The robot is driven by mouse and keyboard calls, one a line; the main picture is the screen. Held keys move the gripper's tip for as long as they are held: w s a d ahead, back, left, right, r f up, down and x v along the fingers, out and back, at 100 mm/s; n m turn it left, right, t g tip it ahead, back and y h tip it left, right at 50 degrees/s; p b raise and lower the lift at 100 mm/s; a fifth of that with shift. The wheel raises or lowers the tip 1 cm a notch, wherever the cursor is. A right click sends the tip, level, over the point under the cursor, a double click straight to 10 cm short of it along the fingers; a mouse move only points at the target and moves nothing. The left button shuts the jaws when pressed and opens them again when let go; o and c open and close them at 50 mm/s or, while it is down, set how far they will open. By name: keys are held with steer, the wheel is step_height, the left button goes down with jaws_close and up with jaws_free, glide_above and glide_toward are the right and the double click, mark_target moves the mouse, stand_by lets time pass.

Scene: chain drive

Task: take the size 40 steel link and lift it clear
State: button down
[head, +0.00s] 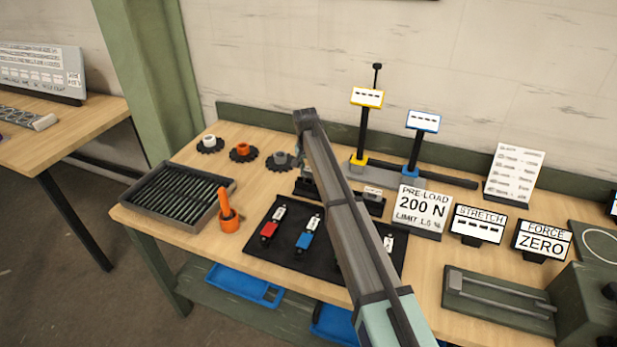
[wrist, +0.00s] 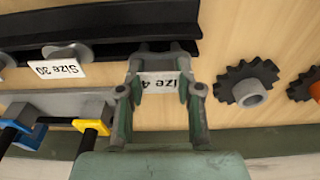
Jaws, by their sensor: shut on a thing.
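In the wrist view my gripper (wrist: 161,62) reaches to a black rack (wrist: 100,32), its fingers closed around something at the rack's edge. A grey link (wrist: 70,53) with the "Size 30" label (wrist: 72,70) sits on the rack to the left. In the head view my arm hides most of the gripper and rack.
Dark sprockets (head: 243,151) stand at the back left; one (wrist: 247,84) is right of the gripper in the wrist view. Yellow and blue posts (head: 362,130) stand behind. A black mat (head: 270,249) with colored tools and a slatted tray (head: 178,192) lie in front.

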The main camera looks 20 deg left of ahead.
step_height(320, 180, up, 17)
steer(key=b, duration=0.4)
step_height(320, 180, up, 10)
steer(key=p, duration=0.5)
glide_above(308, 169)
steer(key=shift+d, duration=0.1)
stand_by(0.4)
steer(key=shift+n, duration=0.3)
